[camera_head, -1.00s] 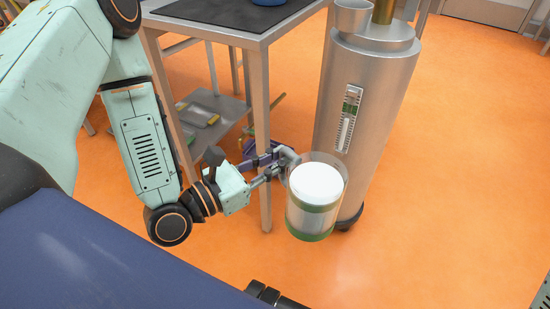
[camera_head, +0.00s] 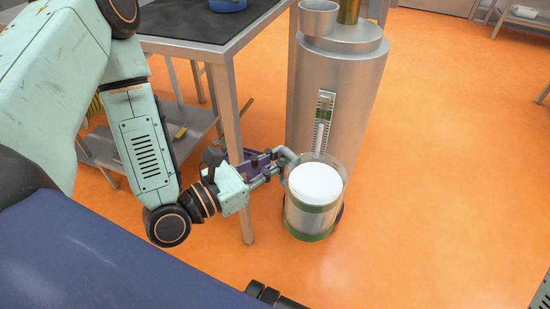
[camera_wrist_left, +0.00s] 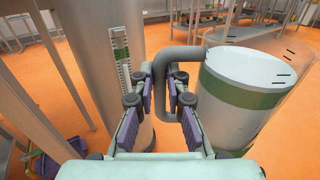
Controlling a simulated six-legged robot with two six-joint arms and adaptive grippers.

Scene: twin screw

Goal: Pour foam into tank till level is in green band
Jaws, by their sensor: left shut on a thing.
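My left gripper (camera_head: 270,167) is shut on the grey handle of a clear jug (camera_head: 313,208) with green bands and white foam inside. The jug is held upright in front of the tank. In the left wrist view the jug (camera_wrist_left: 240,100) is at the right, its handle between the fingers (camera_wrist_left: 170,105). The tank (camera_head: 337,80) is a tall metal cylinder with a funnel (camera_head: 318,18) on top. Its gauge (camera_head: 323,122) has a green band near the upper part and a white column below that band. The jug is lower than the funnel. My right gripper is not in view.
A dark-topped metal table (camera_head: 195,24) with a lower shelf stands left of the tank, close to my left arm. A blue bowl (camera_head: 228,5) sits on it. Open orange floor (camera_head: 450,150) lies to the right.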

